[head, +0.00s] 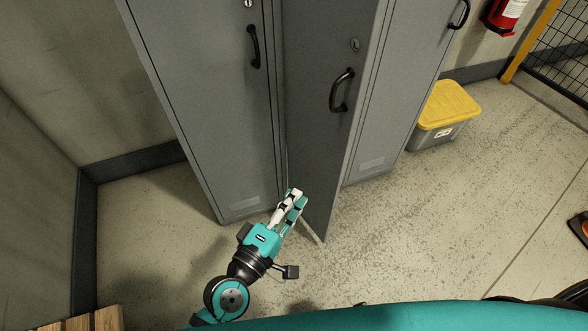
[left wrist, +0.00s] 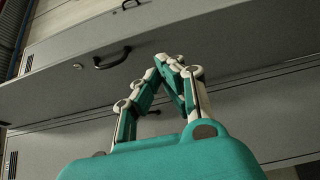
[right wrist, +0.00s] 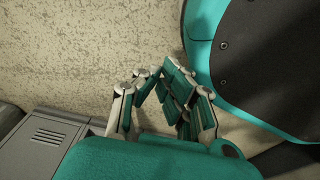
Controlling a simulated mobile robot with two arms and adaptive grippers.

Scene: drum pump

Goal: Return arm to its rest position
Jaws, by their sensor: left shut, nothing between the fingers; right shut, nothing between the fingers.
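My left gripper (head: 291,207) is shut and empty in the head view, in front of the lower part of the lockers. It is close to the lower edge of the middle locker door (head: 322,150), which stands partly open toward me. I cannot tell whether the fingers touch the door. In the left wrist view the shut fingers (left wrist: 168,64) show before the grey locker fronts. My right gripper (right wrist: 163,84) is shut and empty in the right wrist view, with the concrete floor beyond it. The right gripper is not in the head view.
A closed grey locker door (head: 215,100) stands left of the open one. A grey bin with a yellow lid (head: 449,103) sits right of the lockers. A fire extinguisher (head: 505,14) hangs at the upper right. A wooden pallet (head: 85,322) shows at lower left. The right floor is mostly clear.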

